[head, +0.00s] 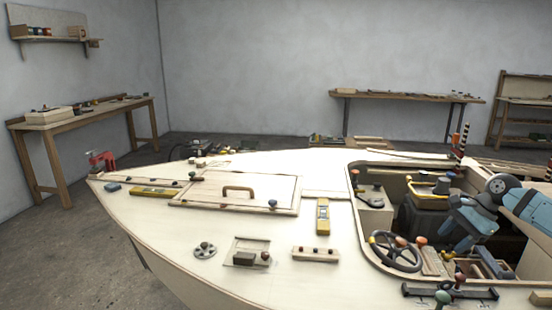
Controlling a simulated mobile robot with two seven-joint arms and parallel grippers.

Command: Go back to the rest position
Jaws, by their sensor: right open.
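My right arm comes in from the right edge, bent at a grey joint, over the hull's cockpit opening. My right gripper (453,248) points down and left, low over the cockpit, near the steering wheel (396,252). It is small in this view, and its jaws are open with nothing seen between them. My left gripper is not in the head view. The pale plywood hull (330,275) fills the foreground, with its bow to the left.
On deck are a hatch with a wooden handle (239,189), yellow levels (323,216), a red clamp (102,160) at the bow and small knobbed blocks (316,253). The cockpit rim and a black bar (450,292) lie close to my arm. Workbenches (80,115) stand along the walls.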

